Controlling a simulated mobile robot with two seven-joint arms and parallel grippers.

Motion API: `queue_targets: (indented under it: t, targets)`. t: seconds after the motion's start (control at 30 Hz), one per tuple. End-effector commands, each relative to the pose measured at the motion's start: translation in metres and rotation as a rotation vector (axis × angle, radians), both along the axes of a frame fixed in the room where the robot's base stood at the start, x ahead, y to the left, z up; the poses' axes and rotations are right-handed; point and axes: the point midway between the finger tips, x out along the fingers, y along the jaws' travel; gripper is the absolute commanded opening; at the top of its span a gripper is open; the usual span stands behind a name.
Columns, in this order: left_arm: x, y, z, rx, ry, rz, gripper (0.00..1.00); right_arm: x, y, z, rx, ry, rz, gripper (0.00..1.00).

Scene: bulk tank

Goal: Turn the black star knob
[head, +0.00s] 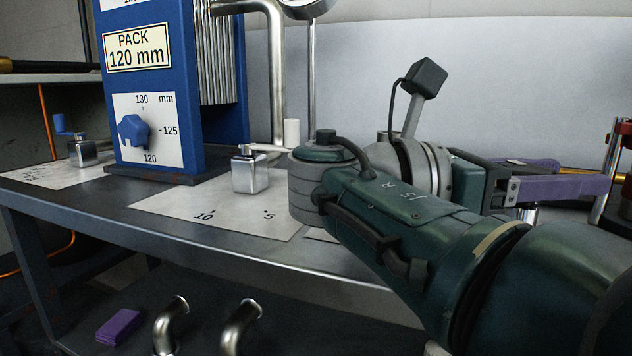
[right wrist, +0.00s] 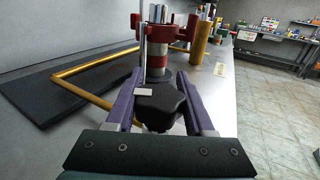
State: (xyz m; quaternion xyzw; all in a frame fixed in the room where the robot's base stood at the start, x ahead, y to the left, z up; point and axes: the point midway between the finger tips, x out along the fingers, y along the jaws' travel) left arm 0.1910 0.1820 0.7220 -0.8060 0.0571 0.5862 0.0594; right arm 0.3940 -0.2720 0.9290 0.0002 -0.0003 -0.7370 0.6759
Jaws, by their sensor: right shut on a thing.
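The black star knob (right wrist: 160,104) shows in the right wrist view, below a post with red and pale bands (right wrist: 157,62). My right gripper (right wrist: 160,76) has its two purple fingers on either side of the knob and is shut on it. In the head view the right gripper (head: 578,187) reaches to the right edge, beside a red fitting (head: 624,128); I cannot make out the knob clearly there. My left gripper is not in view.
A blue column (head: 155,80) with a "PACK 120 mm" label and a blue pointer knob (head: 133,130) stands at left on the bench (head: 275,255). A small metal block with a crank (head: 249,170) stands nearby. A brass rod (right wrist: 95,64) runs beside the post.

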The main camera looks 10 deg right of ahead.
Motion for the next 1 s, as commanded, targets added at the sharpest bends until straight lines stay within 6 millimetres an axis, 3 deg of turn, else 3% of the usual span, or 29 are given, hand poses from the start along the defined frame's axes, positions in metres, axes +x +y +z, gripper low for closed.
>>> queue_targets:
  t: [0.2, 0.67, 0.7, 0.93, 1.0]
  targets:
    - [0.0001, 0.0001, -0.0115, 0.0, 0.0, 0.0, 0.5, -0.0014, -0.0004, -0.0015, 0.0, -0.002, -0.053, 0.0]
    - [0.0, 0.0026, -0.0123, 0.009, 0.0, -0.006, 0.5, -0.0023, -0.0006, -0.0009, 0.001, 0.0, -0.066, 0.0]
    - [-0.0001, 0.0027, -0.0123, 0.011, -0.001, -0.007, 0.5, -0.0023, -0.0006, -0.0009, 0.001, 0.001, -0.066, 0.55]
    - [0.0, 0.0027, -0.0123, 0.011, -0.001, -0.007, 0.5, -0.0021, -0.0004, -0.0007, 0.001, 0.001, -0.065, 0.81]
    - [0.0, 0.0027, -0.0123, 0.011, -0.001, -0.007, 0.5, -0.002, -0.0004, -0.0006, 0.001, 0.001, -0.064, 0.83]
